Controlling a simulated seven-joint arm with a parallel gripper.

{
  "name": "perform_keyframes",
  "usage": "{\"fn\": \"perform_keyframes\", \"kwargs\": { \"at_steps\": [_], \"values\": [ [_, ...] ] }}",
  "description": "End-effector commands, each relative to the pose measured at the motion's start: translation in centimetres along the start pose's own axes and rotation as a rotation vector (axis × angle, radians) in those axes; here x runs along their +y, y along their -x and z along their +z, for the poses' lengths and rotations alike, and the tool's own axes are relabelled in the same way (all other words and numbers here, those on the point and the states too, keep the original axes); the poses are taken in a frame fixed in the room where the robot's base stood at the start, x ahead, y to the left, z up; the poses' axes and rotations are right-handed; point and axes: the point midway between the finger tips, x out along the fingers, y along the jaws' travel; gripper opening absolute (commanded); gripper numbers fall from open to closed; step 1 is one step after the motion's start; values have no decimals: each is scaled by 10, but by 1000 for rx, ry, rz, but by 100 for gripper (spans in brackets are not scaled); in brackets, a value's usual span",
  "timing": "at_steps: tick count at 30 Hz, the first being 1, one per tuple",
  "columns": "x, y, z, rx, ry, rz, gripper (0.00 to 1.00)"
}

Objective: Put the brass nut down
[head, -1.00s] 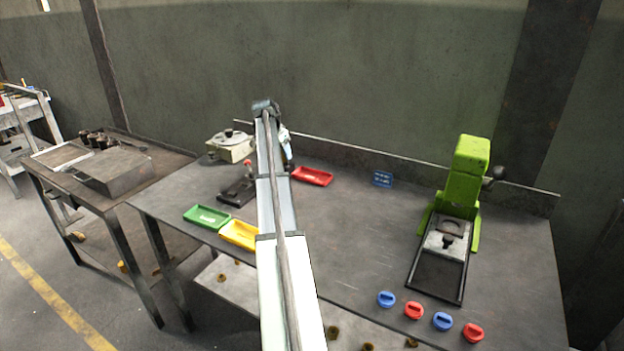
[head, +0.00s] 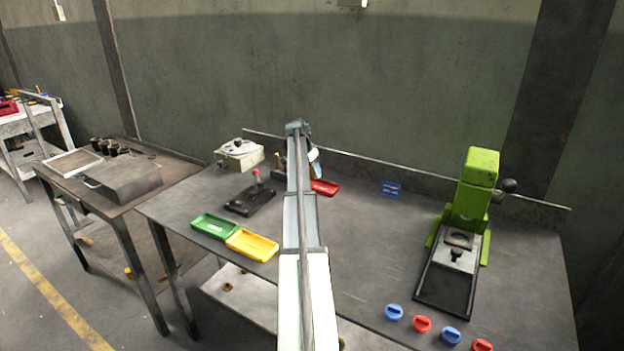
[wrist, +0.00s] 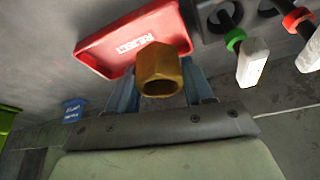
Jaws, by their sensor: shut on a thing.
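The brass nut (wrist: 160,72) is a hexagonal ring in the wrist view. My gripper (wrist: 160,88) has its blue fingers shut on it, one on each side. The red tray (wrist: 110,45), marked "REJECT", lies behind the nut in the wrist view. The nut overlaps the tray's near edge there; I cannot tell its height above the tray. In the head view my arm hides the nut and part of the red tray (head: 325,187).
A yellow tray (head: 252,245) and a green tray (head: 215,227) lie left of my arm. A rack (wrist: 215,22) with ringed tools stands beside the red tray. A green press (head: 468,205) and several coloured knobs (head: 421,324) are at right. The bench's middle is bare.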

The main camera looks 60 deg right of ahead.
Motion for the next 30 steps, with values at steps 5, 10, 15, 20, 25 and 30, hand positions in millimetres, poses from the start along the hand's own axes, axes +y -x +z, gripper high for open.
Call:
{"fn": "perform_keyframes", "kwargs": {
  "at_steps": [5,10,15,20,25,30],
  "values": [
    [0,-12,5,2,0,-1,1],
    [0,-31,13,1,1,0,1],
    [0,-34,14,2,1,-2,1],
    [0,-34,14,2,1,-2,1],
    [0,-37,15,1,1,-1,55],
    [0,-37,15,1,1,-2,71]
  ]
}}
